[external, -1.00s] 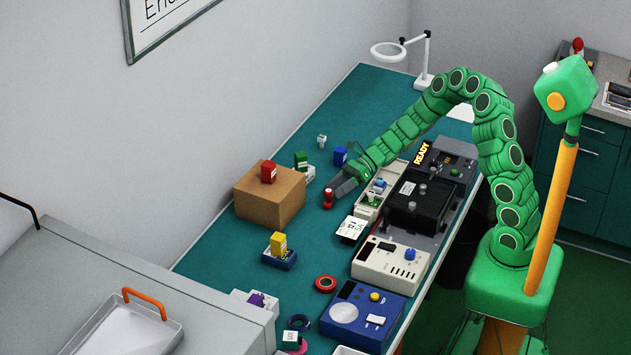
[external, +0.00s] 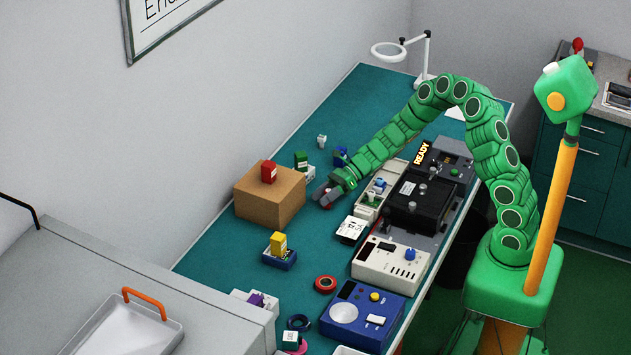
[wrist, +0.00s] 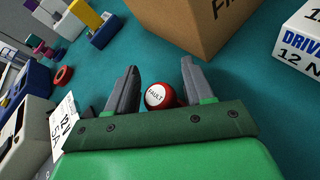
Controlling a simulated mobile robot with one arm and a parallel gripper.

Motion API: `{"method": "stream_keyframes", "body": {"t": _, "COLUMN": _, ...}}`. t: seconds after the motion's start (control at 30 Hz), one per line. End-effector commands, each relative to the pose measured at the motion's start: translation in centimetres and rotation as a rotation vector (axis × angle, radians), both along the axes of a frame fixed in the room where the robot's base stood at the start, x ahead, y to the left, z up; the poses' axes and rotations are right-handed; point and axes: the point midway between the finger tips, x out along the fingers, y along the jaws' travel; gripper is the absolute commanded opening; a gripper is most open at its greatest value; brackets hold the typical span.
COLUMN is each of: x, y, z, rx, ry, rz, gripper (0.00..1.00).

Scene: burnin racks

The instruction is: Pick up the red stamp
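The red stamp (wrist: 160,96) has a round red top with a white disc reading FAULT. In the wrist view it stands between the two fingers of my gripper (wrist: 160,88), with teal bench showing on both sides, so the fingers look apart and not closed on it. In the external view my gripper (external: 324,195) is low over the bench in front of the cardboard box and hides most of the stamp. Only a bit of red (external: 327,206) shows at the fingers. The stamp's lower part is hidden in the wrist view.
The cardboard box (external: 270,204) with a red block (external: 268,173) on top stands close to the left. A white card (external: 352,228) and a parts tray (external: 377,190) lie to the right. A yellow block (external: 278,243) in a blue holder stands nearer the camera.

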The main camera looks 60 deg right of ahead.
Motion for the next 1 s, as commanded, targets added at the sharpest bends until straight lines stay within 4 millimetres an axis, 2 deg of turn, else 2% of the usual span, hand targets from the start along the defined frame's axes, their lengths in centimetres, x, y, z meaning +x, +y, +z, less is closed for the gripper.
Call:
{"method": "stream_keyframes", "body": {"t": 0.03, "x": 0.0, "y": 0.0, "z": 0.0, "rx": 0.0, "ry": 0.0, "rz": 0.0, "gripper": 0.44}}
{"method": "stream_keyframes", "body": {"t": 0.3, "x": 0.0, "y": 0.0, "z": 0.0, "rx": 0.0, "ry": 0.0, "rz": 0.0, "gripper": 0.02}}
{"method": "stream_keyframes", "body": {"t": 0.33, "x": 0.0, "y": 0.0, "z": 0.0, "rx": 0.0, "ry": 0.0, "rz": 0.0, "gripper": 0.01}}
{"method": "stream_keyframes", "body": {"t": 0.67, "x": 0.0, "y": 0.0, "z": 0.4, "rx": 0.0, "ry": -0.002, "rz": 0.0, "gripper": 0.0}}
{"method": "stream_keyframes", "body": {"t": 0.93, "x": 0.0, "y": -0.1, "z": 3.4, "rx": -0.001, "ry": -0.005, "rz": 0.0, "gripper": 0.0}}
{"method": "stream_keyframes", "body": {"t": 1.0, "x": -0.8, "y": -0.1, "z": 4.1, "rx": 0.001, "ry": -0.002, "rz": -0.001, "gripper": 0.0}}
